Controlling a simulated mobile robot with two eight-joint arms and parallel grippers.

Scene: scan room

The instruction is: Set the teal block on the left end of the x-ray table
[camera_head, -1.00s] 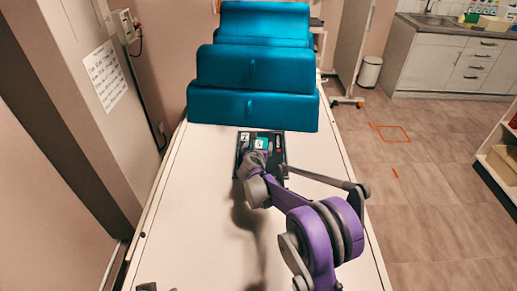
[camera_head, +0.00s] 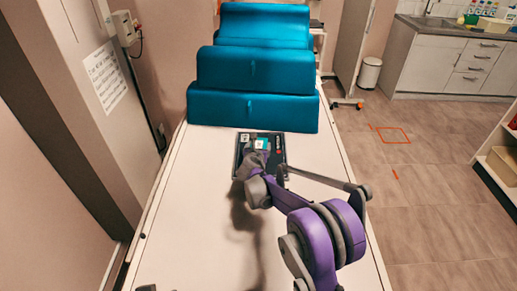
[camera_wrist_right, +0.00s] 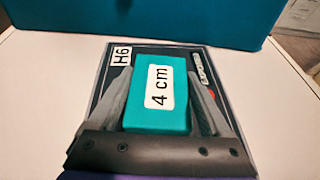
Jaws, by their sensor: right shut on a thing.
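The teal block (camera_wrist_right: 140,118) has a white "4 cm" label and sits between the fingers of my right gripper (camera_wrist_right: 155,95), which is shut on it. In the head view the block (camera_head: 263,138) shows as a small teal patch beyond my right gripper (camera_head: 257,155). The block is over a dark panel marked H6 (camera_wrist_right: 116,78), which lies on the white x-ray table (camera_head: 200,200). Whether the block touches the panel I cannot tell. My left gripper cannot be made out.
Large teal cushions (camera_head: 255,108) fill the far part of the table. The table's near part is mostly bare. A wall with a posted sheet (camera_head: 105,77) is close on the left. Open floor with an orange marking (camera_head: 394,135) lies on the right.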

